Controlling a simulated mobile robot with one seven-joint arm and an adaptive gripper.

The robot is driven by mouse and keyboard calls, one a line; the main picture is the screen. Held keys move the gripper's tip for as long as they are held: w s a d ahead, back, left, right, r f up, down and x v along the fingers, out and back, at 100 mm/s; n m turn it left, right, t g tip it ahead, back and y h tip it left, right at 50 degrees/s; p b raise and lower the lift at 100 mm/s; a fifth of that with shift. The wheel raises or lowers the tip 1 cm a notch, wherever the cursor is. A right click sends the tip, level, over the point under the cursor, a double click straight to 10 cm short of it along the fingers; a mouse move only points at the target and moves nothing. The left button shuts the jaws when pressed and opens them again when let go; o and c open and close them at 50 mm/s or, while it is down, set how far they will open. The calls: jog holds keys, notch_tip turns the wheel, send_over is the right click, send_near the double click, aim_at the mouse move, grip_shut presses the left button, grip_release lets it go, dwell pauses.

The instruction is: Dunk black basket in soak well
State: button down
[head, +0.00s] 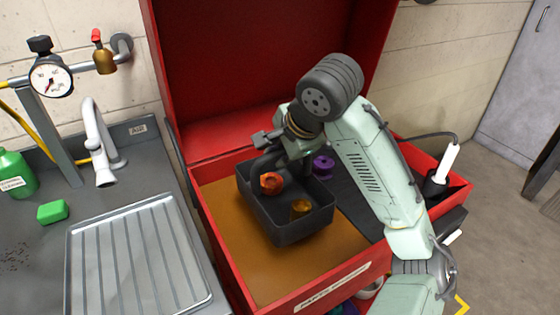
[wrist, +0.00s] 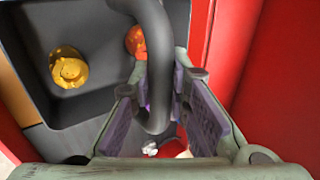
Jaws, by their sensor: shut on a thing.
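The black basket (head: 285,226) is a dark open box holding an orange-red part (head: 270,183) and a brass-yellow part (head: 300,208). It is over the amber-brown surface (head: 270,277) in the left part of the red cabinet; I cannot tell whether it touches that surface. My gripper (head: 290,160) is at the basket's far side. In the wrist view, my gripper (wrist: 165,115) is shut around the basket's thick curved black handle (wrist: 155,70). The yellow part (wrist: 68,68) and the red part (wrist: 135,40) show inside the basket there. The basket's underside is hidden.
The red cabinet (head: 230,262) has a raised lid (head: 250,75) behind the basket. A purple spool-like part (head: 323,166) sits on the dark area right of the basket. A grey counter with a ribbed drainer (head: 135,260) and a white tap (head: 100,145) stands left.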

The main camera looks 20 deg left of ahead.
jog(key=shift+r, duration=2.15)
jog(key=shift+s+d, duration=0.1)
dwell(0.7)
